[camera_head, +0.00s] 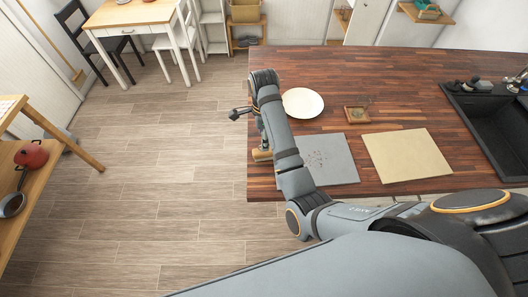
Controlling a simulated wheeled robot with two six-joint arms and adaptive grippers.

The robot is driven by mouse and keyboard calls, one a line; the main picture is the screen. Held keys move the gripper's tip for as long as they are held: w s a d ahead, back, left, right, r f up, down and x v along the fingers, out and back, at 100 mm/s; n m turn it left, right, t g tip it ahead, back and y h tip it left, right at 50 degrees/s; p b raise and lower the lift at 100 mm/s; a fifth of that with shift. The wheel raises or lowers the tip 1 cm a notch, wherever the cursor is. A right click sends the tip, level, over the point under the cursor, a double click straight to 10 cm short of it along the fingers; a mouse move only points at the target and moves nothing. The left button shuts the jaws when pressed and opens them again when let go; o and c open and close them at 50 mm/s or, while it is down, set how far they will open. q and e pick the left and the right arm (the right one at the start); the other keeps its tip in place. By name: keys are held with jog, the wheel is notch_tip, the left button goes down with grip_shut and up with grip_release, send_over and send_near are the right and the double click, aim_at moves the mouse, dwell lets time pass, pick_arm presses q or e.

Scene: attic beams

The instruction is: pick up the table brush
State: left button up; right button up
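A small tan, wooden-looking piece (262,155) shows at the left edge of the dark wood counter (225,0), partly covered by my arm. It may be the table brush, but I cannot tell for sure. My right arm comes in from the right and reaches over the counter's left end. Its gripper (259,138) points down just above the tan piece, mostly hidden behind my forearm. I cannot see whether its fingers are open, shut or touching the piece. My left gripper is not in view.
A grey board (338,160) with dark specks and a beige board (406,155) lie on the counter. A cream plate (303,103) and a small wooden tray (357,114) are behind them. A black sink (492,125) is at right. Wood floor is clear at left.

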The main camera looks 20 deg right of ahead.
notch_tip(320, 180, down, 4)
jog(key=shift+r+p, duration=0.25)
jog(key=shift+p, duration=0.2)
jog(key=shift+w+f, duration=0.15)
jog(key=shift+s+f+p, duration=0.3)
jog(key=shift+f+p, duration=0.55)
jog(key=shift+p, duration=0.1)
notch_tip(320, 180, down, 3)
jog(key=shift+s+a+r+p, duration=0.1)
jog(key=shift+a+r+p, duration=0.1)
jog(key=shift+p, duration=0.1)
jog(key=shift+f, duration=0.45)
grip_shut()
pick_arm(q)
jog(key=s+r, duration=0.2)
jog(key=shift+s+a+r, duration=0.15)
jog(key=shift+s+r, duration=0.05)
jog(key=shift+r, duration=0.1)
